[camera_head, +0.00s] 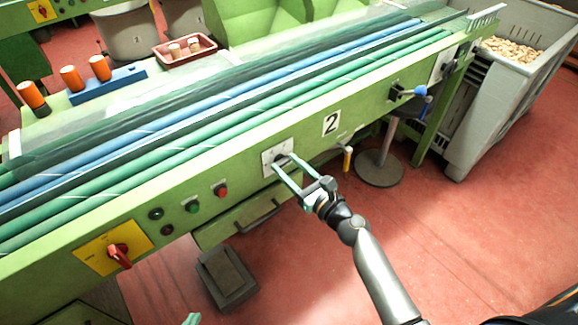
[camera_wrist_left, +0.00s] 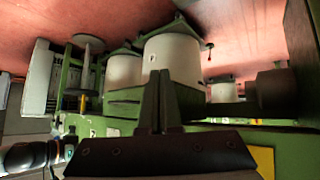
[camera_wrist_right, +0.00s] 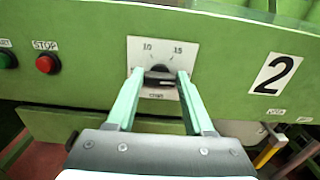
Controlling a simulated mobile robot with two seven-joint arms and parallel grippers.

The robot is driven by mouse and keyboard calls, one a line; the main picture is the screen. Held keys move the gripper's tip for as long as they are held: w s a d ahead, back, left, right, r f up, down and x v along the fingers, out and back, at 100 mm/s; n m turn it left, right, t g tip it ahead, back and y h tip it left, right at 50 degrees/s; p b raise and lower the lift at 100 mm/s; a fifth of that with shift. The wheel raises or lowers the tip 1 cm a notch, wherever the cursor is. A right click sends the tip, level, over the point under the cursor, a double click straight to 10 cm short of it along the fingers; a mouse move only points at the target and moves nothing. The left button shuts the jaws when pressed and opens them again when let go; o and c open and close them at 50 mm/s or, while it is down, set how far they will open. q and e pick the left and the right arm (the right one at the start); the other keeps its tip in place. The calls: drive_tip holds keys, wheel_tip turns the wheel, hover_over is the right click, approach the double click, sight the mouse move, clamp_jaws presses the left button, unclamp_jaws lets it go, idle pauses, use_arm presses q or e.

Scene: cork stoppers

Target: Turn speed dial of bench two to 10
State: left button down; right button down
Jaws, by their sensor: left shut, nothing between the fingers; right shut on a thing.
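The bench's front panel (camera_head: 240,160) is green and carries a black 2 on a white plate (camera_head: 331,123). Left of that plate is the speed dial (camera_wrist_right: 159,76), a dark knob on a white scale plate (camera_wrist_right: 147,58) marked 10 at upper left and 15 at upper right. My right gripper (camera_head: 280,163) is shut on the knob, one finger on each side, also in the right wrist view (camera_wrist_right: 161,73). I cannot tell which value the knob points to. My left gripper (camera_wrist_left: 160,92) is shut and empty, away from the dial; only a tip shows at the head view's bottom edge.
Left of the dial are a red stop button (camera_head: 221,190), a green button (camera_head: 193,206) and a red rotary switch on a yellow plate (camera_head: 95,252). A blue-knobbed lever (camera_head: 420,91) sticks out at right. Below are a drawer handle (camera_head: 259,217) and a pedal (camera_head: 226,276).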

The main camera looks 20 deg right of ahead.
drive_tip(key=shift+f+n+b, duration=0.1)
drive_tip(key=shift+n+b, duration=0.25)
drive_tip(key=shift+n, duration=0.45)
drive_tip(key=shift+a+n+b, duration=0.1)
drive_tip(key=shift+n+b, duration=0.4)
drive_tip(key=shift+n, duration=0.7)
drive_tip(key=n+b, duration=0.1)
drive_tip(key=n, duration=0.2)
drive_tip(key=shift+a+n, duration=0.1)
drive_tip(key=shift+n, duration=0.2)
drive_tip(key=n+b, duration=0.1)
drive_tip(key=n, duration=0.3)
drive_tip(key=shift+s+f+n, duration=0.1)
drive_tip(key=shift+n, duration=0.2)
drive_tip(key=n, duration=0.8)
drive_tip(key=shift+f+n+p, duration=0.1)
drive_tip(key=shift+n+p, duration=0.6)
drive_tip(key=shift+n, duration=0.9)
drive_tip(key=shift+f, duration=0.1)
